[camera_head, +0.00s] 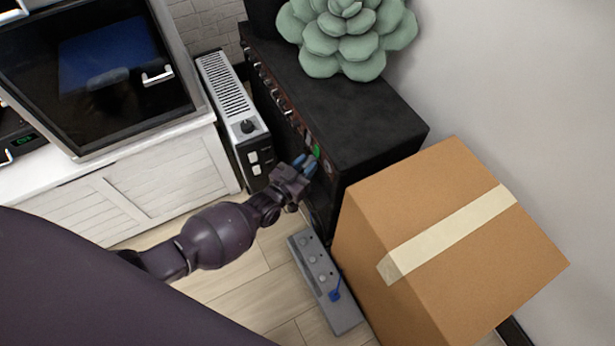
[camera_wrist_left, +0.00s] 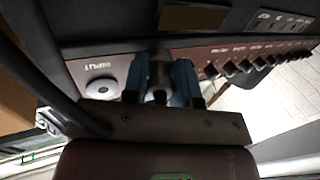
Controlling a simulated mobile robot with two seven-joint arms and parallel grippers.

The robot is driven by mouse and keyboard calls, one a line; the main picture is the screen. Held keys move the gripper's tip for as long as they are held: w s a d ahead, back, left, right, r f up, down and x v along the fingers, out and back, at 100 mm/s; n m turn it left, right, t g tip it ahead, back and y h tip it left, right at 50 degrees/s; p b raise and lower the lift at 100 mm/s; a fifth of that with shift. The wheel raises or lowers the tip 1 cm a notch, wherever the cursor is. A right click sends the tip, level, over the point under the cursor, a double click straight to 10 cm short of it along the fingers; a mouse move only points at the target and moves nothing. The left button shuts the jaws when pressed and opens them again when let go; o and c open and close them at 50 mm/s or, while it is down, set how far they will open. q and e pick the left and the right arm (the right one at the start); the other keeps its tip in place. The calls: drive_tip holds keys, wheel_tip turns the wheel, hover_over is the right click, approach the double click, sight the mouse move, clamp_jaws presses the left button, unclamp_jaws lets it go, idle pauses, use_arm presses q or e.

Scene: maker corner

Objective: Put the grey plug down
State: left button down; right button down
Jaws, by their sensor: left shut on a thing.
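My left gripper (camera_head: 306,164) is at the front panel of the black amplifier (camera_head: 345,98). In the left wrist view its two blue fingers (camera_wrist_left: 161,78) are closed on a small dark grey piece, the grey plug (camera_wrist_left: 159,96), mostly hidden between them. The fingertips are close to the amplifier's dark red panel, to the right of a round grey socket (camera_wrist_left: 101,88) marked INPUT. I cannot tell whether the plug touches the panel. My right gripper is not in view.
A grey pedal box (camera_head: 322,272) with knobs and a blue part lies on the wooden floor below the gripper. A taped cardboard box (camera_head: 440,240) stands to the right. A heater (camera_head: 232,105) stands left of the amplifier. A succulent (camera_head: 345,35) sits on top.

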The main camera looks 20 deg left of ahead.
use_arm(q)
drive_tip(key=f, duration=0.3)
drive_tip(key=shift+s+a+f+b, duration=0.15)
drive_tip(key=shift+s+b, duration=0.15)
drive_tip(key=shift+b, duration=0.1)
wheel_tip(320, 180, down, 4)
drive_tip(key=shift+r+b, duration=0.2)
drive_tip(key=shift+b, duration=0.7)
drive_tip(key=shift+w, duration=0.1)
drive_tip(key=shift+w+r, duration=0.15)
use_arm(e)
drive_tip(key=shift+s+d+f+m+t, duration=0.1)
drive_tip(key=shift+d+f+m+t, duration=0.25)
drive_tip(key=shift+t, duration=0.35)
use_arm(q)
drive_tip(key=shift+f+b, duration=0.5)
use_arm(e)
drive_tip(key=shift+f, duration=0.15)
use_arm(q)
drive_tip(key=shift+f, duration=0.1)
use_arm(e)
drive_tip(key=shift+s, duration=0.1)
